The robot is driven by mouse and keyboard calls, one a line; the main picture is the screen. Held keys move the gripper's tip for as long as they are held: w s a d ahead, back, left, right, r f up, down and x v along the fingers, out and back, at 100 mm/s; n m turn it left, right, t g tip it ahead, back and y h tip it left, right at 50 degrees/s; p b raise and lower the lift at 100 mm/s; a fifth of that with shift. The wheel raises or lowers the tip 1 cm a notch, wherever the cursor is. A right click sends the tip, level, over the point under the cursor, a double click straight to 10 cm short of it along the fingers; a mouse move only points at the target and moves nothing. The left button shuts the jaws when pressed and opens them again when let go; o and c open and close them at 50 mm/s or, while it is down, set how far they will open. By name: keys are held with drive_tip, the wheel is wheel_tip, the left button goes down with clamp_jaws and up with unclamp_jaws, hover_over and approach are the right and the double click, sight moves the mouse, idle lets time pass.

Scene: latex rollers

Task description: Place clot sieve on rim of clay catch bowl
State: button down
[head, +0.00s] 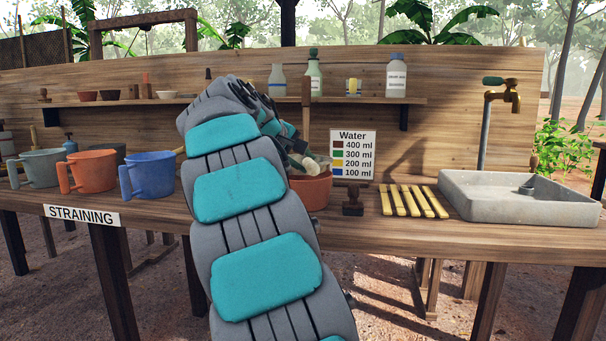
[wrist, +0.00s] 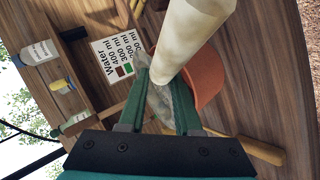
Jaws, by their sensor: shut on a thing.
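The clay catch bowl (head: 312,192) is a terracotta bowl on the table, partly hidden behind my arm; its orange wall also shows in the wrist view (wrist: 207,78). My gripper (wrist: 158,84) is shut on a pale, whitish thing between its green fingers, which I take to be the clot sieve. A cream, rounded length (wrist: 192,38) of it appears to extend past the fingertips, across the bowl in the picture. In the head view pale parts show just above the bowl. Whether the sieve touches the rim cannot be told.
A Water sign (head: 353,154) stands behind the bowl. A dark stamp (head: 352,200), yellow strips (head: 413,201) and a stone sink (head: 515,199) lie to the right. Blue (head: 149,175), orange (head: 92,171) and green-grey (head: 41,168) mugs stand left. Bottles line the shelf (head: 250,101).

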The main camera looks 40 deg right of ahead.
sight(303, 174)
drive_tip(key=shift+w+d+f, duration=0.1)
drive_tip(key=shift+w+f, duration=0.05)
drive_tip(key=shift+f, duration=0.75)
drive_tip(key=shift+w+d+f, duration=0.1)
drive_tip(key=shift+f, duration=0.8)
drive_tip(key=c, duration=0.6)
unclamp_jaws()
drive_tip(key=shift+a, duration=0.1)
